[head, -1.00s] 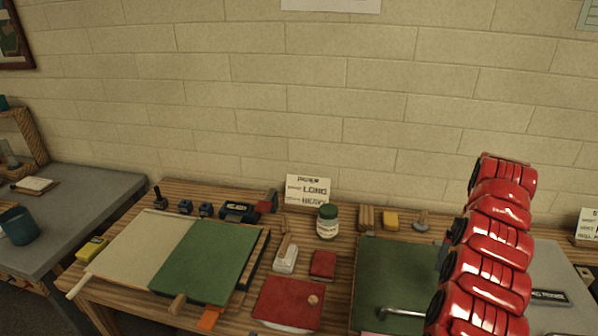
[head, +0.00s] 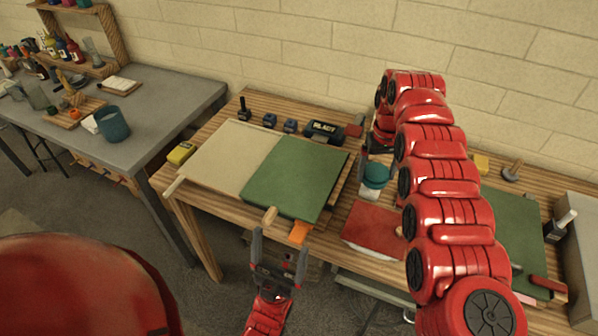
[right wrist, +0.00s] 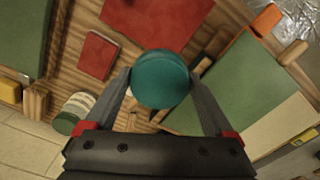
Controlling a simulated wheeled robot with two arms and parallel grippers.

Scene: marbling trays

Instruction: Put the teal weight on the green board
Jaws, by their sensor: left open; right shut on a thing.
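The teal weight (head: 376,176) is a round teal piece held by my right gripper (head: 376,163) over the wooden table. In the right wrist view the teal weight (right wrist: 160,78) sits between the two fingers of my right gripper (right wrist: 160,85). A green board (head: 297,176) lies to the left of the weight, against a cream board; it also shows in the right wrist view (right wrist: 235,85). Another green surface (head: 512,218) lies at the right, partly hidden by my right arm. My left gripper (head: 280,252) is open and empty, in front of the green board's near edge.
The cream board (head: 225,158) lies left of the green board. A red board (head: 372,226) lies to the right, near the table's front edge. An orange block (head: 300,232) and a wooden knob (head: 270,216) are at the green board's near edge. Small dark blocks (head: 290,126) stand behind.

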